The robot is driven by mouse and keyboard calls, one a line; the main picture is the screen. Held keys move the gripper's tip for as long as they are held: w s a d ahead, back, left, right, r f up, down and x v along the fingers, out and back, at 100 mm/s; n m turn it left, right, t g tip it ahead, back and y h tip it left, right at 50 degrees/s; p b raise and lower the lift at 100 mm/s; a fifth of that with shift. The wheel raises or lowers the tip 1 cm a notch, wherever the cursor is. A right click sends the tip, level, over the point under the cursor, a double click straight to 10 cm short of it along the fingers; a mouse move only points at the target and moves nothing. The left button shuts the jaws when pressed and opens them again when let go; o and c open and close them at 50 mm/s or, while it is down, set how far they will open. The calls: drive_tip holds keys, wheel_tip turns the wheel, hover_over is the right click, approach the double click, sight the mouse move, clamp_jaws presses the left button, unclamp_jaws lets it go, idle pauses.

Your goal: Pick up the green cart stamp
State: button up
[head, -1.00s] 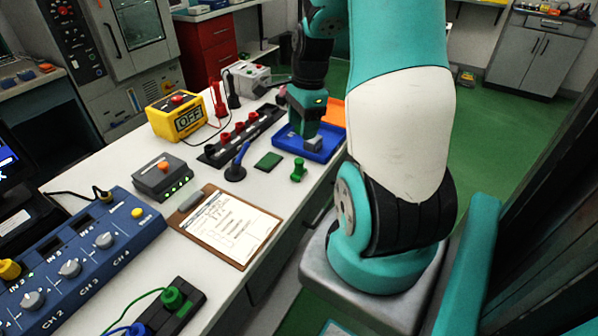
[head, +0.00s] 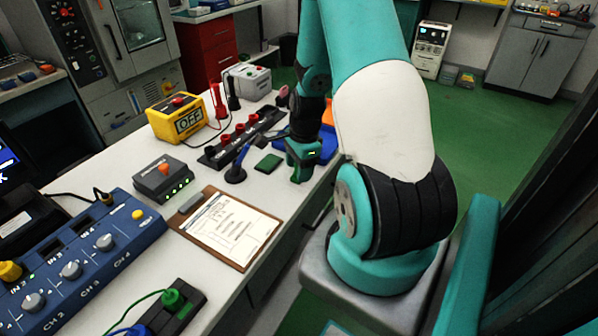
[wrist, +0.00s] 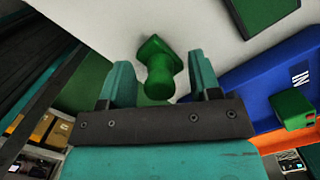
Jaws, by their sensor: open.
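The green cart stamp (wrist: 159,78) stands on the white table near its edge, its rounded handle toward the wrist camera. In the wrist view my gripper (wrist: 161,68) is open, with one teal finger on each side of the stamp and gaps visible between. In the head view my gripper (head: 301,174) is low over the table's right edge and largely hides the stamp. I cannot tell from these frames exactly how far the fingertips are above the table.
A blue tray (wrist: 255,83) with a green-topped block (wrist: 291,108) lies to the right in the wrist view. A dark green pad (head: 268,164), a blue-handled tool (head: 237,172) and a clipboard (head: 183,225) are to the left in the head view. Open floor lies beyond the table edge.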

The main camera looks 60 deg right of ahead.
drive_tip(key=c, duration=1)
drive_tip(key=shift+r, duration=0.1)
wheel_tip(320, 180, up, 20)
drive_tip(key=shift+f+p, duration=0.1)
drive_tip(key=shift+p, duration=0.25)
